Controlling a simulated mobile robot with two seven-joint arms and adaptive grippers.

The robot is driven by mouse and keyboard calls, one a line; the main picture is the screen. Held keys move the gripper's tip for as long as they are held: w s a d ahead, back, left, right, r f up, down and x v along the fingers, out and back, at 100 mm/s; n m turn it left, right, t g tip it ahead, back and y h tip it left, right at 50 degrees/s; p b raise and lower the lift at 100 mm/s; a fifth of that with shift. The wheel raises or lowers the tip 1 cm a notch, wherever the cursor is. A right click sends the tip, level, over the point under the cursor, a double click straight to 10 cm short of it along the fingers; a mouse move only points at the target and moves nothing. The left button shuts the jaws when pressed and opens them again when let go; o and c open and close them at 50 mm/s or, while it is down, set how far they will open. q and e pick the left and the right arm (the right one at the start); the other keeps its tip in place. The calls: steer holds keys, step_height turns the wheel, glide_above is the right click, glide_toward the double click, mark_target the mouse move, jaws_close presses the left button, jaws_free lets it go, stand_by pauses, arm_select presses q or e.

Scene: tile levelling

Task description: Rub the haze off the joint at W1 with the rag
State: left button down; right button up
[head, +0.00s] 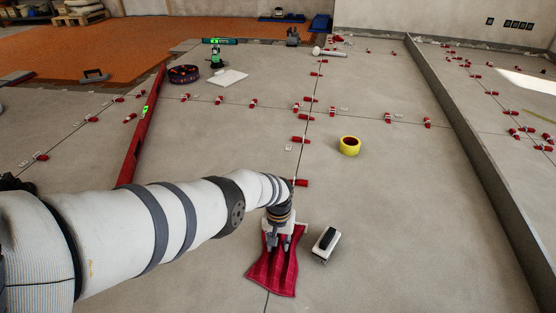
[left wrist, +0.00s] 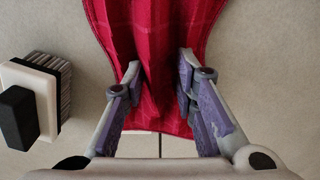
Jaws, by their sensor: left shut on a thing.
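The red rag (head: 270,276) lies spread on the grey tiles near the bottom of the head view, across the long tile joint (head: 266,304). My left gripper (head: 280,240) points down and is shut on the rag's upper part. In the left wrist view the rag (left wrist: 165,25) is bunched between the two fingers (left wrist: 160,78). The joint (left wrist: 160,146) shows as a dark line below the rag's edge there. The rag hides the joint beneath it, so I cannot tell any haze. I cannot read a W1 mark. My right gripper is not in view.
A white and black block brush (head: 326,243) lies just right of the rag. A yellow tape roll (head: 350,145) is farther up. Red levelling clips (head: 301,140) stand along the joints. A long red level (head: 141,130) lies at left. A low grey wall edge (head: 470,160) bounds the right.

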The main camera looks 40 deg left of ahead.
arm_select(q)
step_height(320, 180, up, 8)
steer(key=p, duration=0.6)
steer(key=shift+r+p, duration=0.1)
steer(key=shift+p, duration=0.3)
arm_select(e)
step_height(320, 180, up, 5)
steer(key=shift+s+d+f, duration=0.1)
